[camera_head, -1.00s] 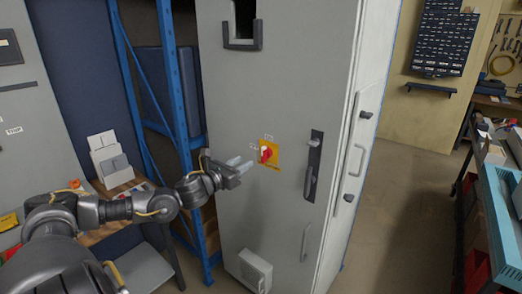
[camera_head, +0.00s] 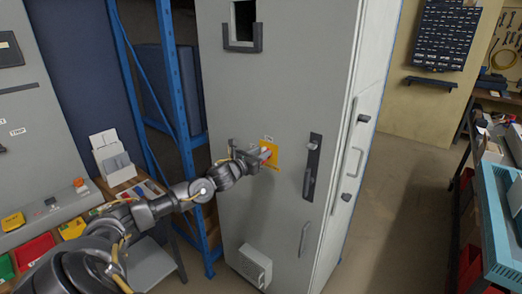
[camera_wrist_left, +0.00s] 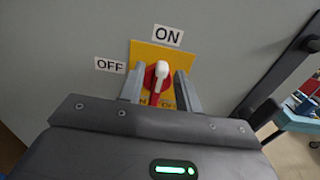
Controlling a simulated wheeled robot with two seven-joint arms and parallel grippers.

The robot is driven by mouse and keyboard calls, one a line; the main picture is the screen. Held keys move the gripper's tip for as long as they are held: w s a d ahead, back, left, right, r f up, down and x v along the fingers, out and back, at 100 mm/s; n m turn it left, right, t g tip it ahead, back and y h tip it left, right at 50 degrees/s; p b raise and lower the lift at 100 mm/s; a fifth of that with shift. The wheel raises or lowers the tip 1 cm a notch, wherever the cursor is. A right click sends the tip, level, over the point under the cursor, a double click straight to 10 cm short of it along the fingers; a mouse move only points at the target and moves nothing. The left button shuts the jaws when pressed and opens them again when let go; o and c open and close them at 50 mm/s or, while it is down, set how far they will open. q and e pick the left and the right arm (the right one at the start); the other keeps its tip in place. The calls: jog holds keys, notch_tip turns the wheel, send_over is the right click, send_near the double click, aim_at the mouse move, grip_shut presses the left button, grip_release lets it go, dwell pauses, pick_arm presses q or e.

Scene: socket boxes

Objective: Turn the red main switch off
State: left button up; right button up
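The red main switch (camera_wrist_left: 153,82) sits on a yellow plate (camera_wrist_left: 143,53) on the grey cabinet door (camera_wrist_left: 65,55). Its white handle points up toward the ON label (camera_wrist_left: 168,36); the OFF label (camera_wrist_left: 110,65) is at the upper left. My left gripper (camera_wrist_left: 160,85) is open, with one finger on each side of the switch; whether either finger touches it I cannot tell. In the head view the left gripper (camera_head: 262,156) reaches the yellow plate (camera_head: 273,158) and hides most of the switch. My right gripper is not in view.
A black door handle (camera_head: 312,165) is right of the plate. A grey box (camera_head: 255,265) sits low on the door. A blue rack (camera_head: 180,110) and a small table with white boxes (camera_head: 112,157) stand left. Open floor (camera_head: 385,200) lies right of the cabinet.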

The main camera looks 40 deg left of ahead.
pick_arm(q)
jog(key=shift+w, duration=0.25)
grip_shut()
jog(key=shift+n, duration=0.3)
jog(key=n+b, duration=0.1)
jog(key=n, duration=0.4)
jog(key=a+f+n, duration=0.1)
jog(key=n, duration=0.5)
jog(key=a+n+b, duration=0.1)
jog(key=n, duration=0.5)
jog(key=shift+f+b, duration=0.35)
jog(key=shift+f, duration=0.05)
jog(key=shift+n, duration=0.3)
